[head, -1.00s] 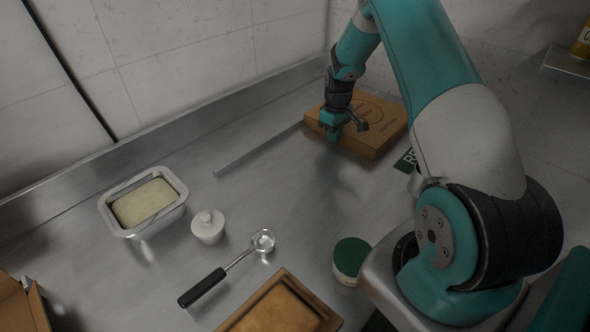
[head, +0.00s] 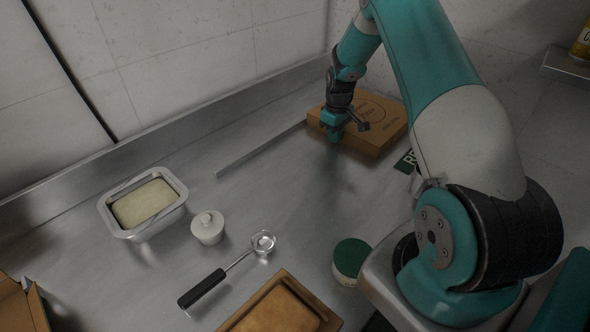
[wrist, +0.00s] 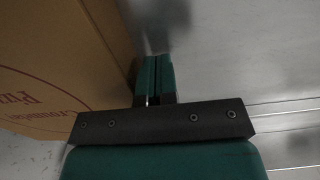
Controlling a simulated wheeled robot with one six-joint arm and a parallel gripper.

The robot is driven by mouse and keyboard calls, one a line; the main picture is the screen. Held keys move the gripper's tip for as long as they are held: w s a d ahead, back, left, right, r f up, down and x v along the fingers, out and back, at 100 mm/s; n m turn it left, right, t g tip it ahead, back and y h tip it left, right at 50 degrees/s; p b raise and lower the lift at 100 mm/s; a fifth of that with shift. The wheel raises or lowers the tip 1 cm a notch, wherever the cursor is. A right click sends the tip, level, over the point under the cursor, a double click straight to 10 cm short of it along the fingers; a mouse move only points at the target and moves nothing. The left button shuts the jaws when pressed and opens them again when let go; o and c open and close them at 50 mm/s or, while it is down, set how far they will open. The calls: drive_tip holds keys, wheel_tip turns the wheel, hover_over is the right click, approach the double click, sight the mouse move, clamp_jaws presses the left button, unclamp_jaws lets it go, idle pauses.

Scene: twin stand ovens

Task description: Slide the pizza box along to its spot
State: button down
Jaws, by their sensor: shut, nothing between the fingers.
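The pizza box (head: 375,117) is a flat brown carton with dark print on its lid. It lies flat on the steel counter at the back right, near the wall. My gripper (head: 334,133) is low in front of the box's left part, with its fingers together and empty. In the wrist view the box (wrist: 60,70) fills the left side, and the shut fingers (wrist: 154,75) are beside its edge. I cannot tell whether they touch it.
A raised metal strip (head: 260,150) runs along the counter to the box's left end. A green sign (head: 405,161) lies close to the box's right. A metal tub (head: 145,205), white lidded pot (head: 208,228), scoop (head: 225,272), green-lidded jar (head: 350,258) and wooden tray (head: 235,322) stand nearer.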

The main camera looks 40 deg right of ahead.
drive_tip(key=shift+s+a, duration=0.2)
drive_tip(key=shift+a, duration=0.8)
wheel_tip(320, 180, up, 8)
drive_tip(key=p, duration=0.5)
drive_tip(key=shift+p, duration=0.35)
drive_tip(key=s+a+r+n+t+y, duration=0.1)
drive_tip(key=s+a+r, duration=0.1)
drive_tip(key=a+r, duration=0.7)
drive_tip(key=s+a+r+n+y, duration=0.1)
drive_tip(key=s+a+r, duration=0.1)
drive_tip(key=a+r, duration=0.7)
drive_tip(key=s+a+r+n+y, duration=0.1)
drive_tip(key=s+a+r, duration=0.2)
drive_tip(key=s+a, duration=0.6)
drive_tip(key=s+a+r+n+g+y, duration=0.1)
drive_tip(key=s+a+r, duration=0.2)
drive_tip(key=s+a, duration=0.6)
drive_tip(key=s, duration=0.6)
drive_tip(key=shift+a+n, duration=0.15)
drive_tip(key=shift+n, duration=0.25)
